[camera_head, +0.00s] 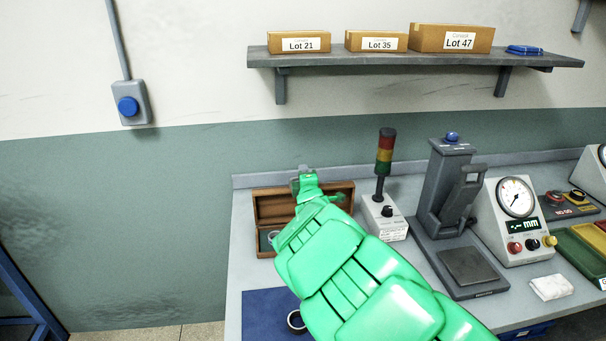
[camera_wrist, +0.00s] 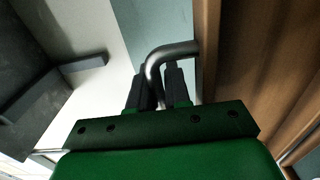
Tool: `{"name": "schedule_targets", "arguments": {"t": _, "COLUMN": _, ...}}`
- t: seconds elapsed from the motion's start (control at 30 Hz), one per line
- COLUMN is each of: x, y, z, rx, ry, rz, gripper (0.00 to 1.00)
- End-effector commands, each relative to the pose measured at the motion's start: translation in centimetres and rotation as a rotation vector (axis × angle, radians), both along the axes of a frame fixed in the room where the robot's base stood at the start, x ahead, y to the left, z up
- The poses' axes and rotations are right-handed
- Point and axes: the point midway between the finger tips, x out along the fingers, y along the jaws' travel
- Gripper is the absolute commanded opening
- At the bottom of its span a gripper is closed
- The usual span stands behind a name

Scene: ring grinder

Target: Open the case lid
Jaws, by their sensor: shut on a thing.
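The brown wooden case (camera_head: 262,248) stands on the bench at the left, partly hidden behind my arm. Its lid (camera_head: 272,207) is raised and stands steeply up at the back of the case. My gripper (camera_head: 305,178) is at the lid's top edge. In the wrist view my gripper (camera_wrist: 158,80) is shut on a bent grey metal handle (camera_wrist: 178,50), which passes between its two dark fingers. Wood of the case (camera_wrist: 255,60) fills the right of that view. A round ring-like item (camera_head: 272,236) shows inside the case; most of the inside is hidden.
Right of the case stand a signal tower (camera_head: 384,160) on its white box, a grey press (camera_head: 448,200) and a dial gauge unit (camera_head: 515,215). A blue mat (camera_head: 262,310) with a dark ring (camera_head: 296,321) lies in front. A shelf (camera_head: 400,60) is above.

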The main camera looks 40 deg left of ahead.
Motion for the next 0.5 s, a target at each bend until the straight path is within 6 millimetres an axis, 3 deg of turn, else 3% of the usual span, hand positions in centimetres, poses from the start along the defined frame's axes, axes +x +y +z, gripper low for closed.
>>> {"name": "schedule_targets", "arguments": {"t": 0.03, "x": -0.4, "y": -0.2, "z": -0.6, "rx": 0.000, "ry": -0.008, "rz": 0.002, "gripper": 0.00}}
{"name": "schedule_targets", "arguments": {"t": 0.5, "x": -1.8, "y": -1.6, "z": -0.1, "rx": 0.094, "ry": -0.104, "rz": 0.004, "gripper": 0.00}}
